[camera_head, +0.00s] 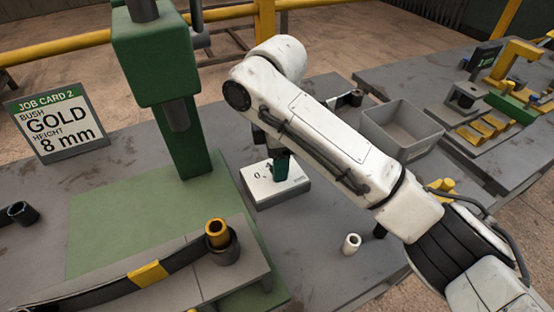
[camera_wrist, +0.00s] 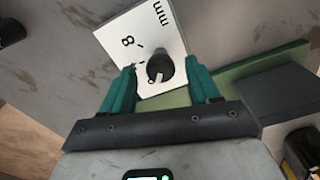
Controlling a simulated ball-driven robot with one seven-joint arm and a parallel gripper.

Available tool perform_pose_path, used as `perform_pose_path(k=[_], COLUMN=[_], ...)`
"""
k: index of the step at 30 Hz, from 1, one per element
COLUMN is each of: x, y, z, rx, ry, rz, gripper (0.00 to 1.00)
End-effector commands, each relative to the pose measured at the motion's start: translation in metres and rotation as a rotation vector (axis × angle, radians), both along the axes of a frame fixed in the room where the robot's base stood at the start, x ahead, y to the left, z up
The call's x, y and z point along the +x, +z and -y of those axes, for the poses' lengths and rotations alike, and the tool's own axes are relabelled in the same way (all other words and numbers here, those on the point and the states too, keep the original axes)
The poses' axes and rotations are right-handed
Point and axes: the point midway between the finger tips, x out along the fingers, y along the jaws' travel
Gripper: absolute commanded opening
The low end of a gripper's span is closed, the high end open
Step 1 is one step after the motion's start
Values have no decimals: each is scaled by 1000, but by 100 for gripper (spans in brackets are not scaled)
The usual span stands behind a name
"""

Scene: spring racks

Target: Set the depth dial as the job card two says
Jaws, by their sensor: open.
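The job card (camera_head: 56,122) at the left of the head view reads JOB CARD 2, bush GOLD, height 8 mm. The depth dial's white plate (camera_head: 265,192) sits on the grey bench right of the green press; a "0" shows on it. In the wrist view the plate (camera_wrist: 125,30) shows "8" and "mm", and its black knob (camera_wrist: 160,68) has a pale mark towards the picture's bottom. My gripper (camera_wrist: 161,73) is open, its teal fingers on either side of the knob with gaps. My arm and gripper (camera_head: 281,163) hide part of the dial in the head view.
The green press (camera_head: 185,130) stands close left of the dial. A gold bush (camera_head: 217,232) sits in a dark holder at the front. A white bush (camera_head: 351,244) stands on the bench. A grey bin (camera_head: 432,147) is behind my arm. Another bench with yellow fixtures is at right.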

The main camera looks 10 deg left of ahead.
Motion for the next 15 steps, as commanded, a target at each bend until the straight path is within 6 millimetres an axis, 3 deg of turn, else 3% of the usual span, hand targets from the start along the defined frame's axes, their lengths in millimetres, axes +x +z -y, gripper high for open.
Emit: perform_pose_path(k=[10, 15], x=[0, 0], y=[-4, -4], z=[0, 0], rx=[0, 0], ry=[0, 0], rz=[-1, -1], gripper=[61, 45])
